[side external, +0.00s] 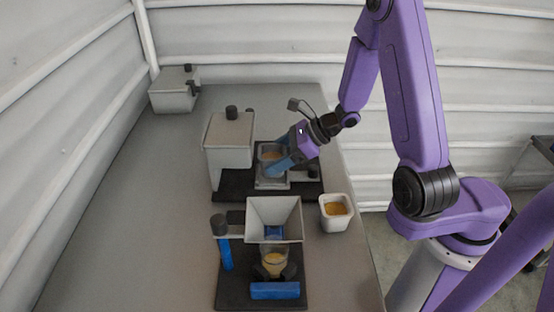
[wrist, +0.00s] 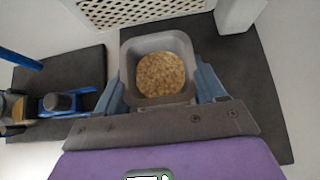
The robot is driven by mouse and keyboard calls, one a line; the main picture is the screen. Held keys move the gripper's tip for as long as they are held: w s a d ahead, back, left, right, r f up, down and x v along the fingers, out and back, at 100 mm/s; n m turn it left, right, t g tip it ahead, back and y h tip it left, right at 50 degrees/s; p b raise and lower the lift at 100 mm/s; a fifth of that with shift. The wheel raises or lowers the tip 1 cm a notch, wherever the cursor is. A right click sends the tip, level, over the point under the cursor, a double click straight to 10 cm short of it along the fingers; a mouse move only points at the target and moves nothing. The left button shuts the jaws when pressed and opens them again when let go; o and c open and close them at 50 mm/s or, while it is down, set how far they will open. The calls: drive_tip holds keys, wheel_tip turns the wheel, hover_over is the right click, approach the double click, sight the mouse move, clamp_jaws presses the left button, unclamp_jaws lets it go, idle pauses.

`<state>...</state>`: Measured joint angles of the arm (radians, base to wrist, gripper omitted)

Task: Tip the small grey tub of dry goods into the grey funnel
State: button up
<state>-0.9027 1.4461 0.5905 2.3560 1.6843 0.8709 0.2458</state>
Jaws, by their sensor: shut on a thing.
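The small grey tub (side external: 264,150) holds tan, grain-like dry goods and looks upright. My gripper (side external: 279,163) is shut on it, with a blue finger at each side. In the wrist view, the tub (wrist: 131,62) sits between the fingers of my gripper (wrist: 162,88). It is over the rear dark base, near a grey platform; I cannot tell whether it touches it. The grey funnel (side external: 273,213) stands in front of the tub, towards the camera, on a stand above a clear jar (side external: 273,262) with yellowish contents. I cannot make out the funnel in the wrist view.
A pale tub (side external: 336,222) with orange-yellow contents stands right of the funnel. A tall grey box (side external: 229,140) with a black knob is just left of my gripper. Another grey box (side external: 174,92) is at the back left. The table's left side (side external: 130,210) is clear.

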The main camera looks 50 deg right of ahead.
drive_tip(key=shift+r, duration=2.35)
